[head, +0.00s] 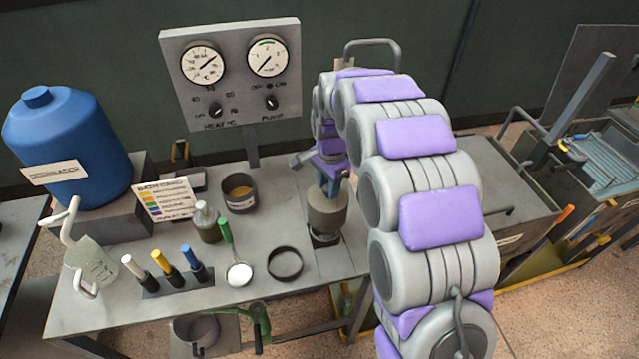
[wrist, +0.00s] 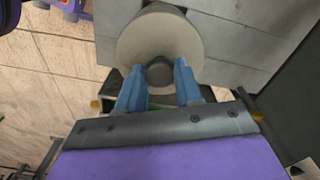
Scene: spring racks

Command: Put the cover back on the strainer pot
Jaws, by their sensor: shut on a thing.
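My gripper (head: 329,185) is over the right part of the bench, pointing down. In the wrist view, its two blue fingers (wrist: 160,82) are shut on the dark knob (wrist: 160,70) of a round, pale grey cover (wrist: 160,33). In the head view, a grey rounded piece (head: 327,212) shows under the fingers. It stands right above a dark square fitting (head: 324,238) on the bench, which seems to be part of the strainer pot. The piece hides most of what is below, so I cannot tell whether the cover is seated or held just above the pot.
A dark open ring (head: 285,264), a green-handled ladle (head: 238,272), a small bottle (head: 206,224) and an open pot (head: 239,193) stand to the left. A gauge panel (head: 234,75) rises behind. A grey tank (head: 500,190) stands right of my arm.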

